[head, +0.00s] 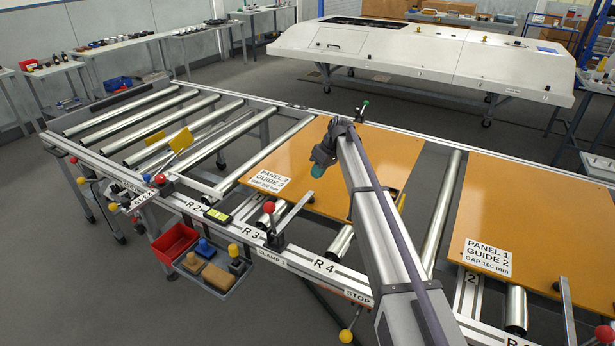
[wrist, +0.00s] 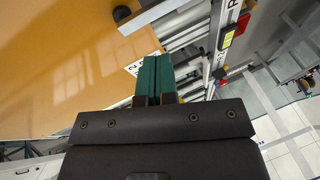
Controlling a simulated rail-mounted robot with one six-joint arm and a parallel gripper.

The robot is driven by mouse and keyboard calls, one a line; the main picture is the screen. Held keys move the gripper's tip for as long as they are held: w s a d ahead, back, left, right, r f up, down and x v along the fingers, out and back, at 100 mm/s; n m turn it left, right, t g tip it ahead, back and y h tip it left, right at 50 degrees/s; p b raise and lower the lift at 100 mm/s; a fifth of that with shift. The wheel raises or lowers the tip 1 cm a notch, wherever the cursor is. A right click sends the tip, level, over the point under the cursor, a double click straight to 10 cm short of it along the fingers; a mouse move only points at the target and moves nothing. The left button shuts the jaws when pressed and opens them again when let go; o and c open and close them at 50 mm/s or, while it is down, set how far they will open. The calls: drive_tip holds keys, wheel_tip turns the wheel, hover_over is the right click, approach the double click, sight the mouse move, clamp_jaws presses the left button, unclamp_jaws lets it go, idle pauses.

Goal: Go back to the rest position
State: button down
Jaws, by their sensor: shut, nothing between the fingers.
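My gripper (head: 318,170) is at the end of my arm, over the left orange panel (head: 390,166) in the head view. In the wrist view its two green fingers (wrist: 155,78) are side by side and shut, with nothing between them. The panel also fills the upper left of the wrist view (wrist: 60,65). The panel label "PANEL 2 GUIDE 3" (head: 268,181) lies to the left of my gripper. I cannot tell the exact height of my gripper above the panel.
A second orange panel (head: 540,212) lies to the right. Bare rollers (head: 160,125) fill the left end of the frame. A clamp with a red knob (head: 269,207) stands at the front rail. A white machine body (head: 425,55) stands behind.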

drive_tip(key=shift+w+d+r, duration=0.4)
drive_tip(key=shift+d+r, duration=0.15)
drive_tip(key=shift+r, duration=0.05)
drive_tip(key=s+d+m+h, duration=0.1)
drive_tip(key=s+d+m, duration=0.2)
drive_tip(key=s, duration=1.1)
drive_tip(key=s+d+m+h, duration=0.2)
drive_tip(key=s+d+m, duration=0.2)
drive_tip(key=s, duration=1.1)
drive_tip(key=s+d+m+h+p, duration=0.1)
drive_tip(key=s+d+m, duration=0.2)
drive_tip(key=s+d, duration=0.4)
drive_tip(key=s, duration=0.7)
drive_tip(key=shift+s+d+f+t+h, duration=0.2)
drive_tip(key=shift+d+f+t+h, duration=0.1)
drive_tip(key=shift+f+h, duration=0.1)
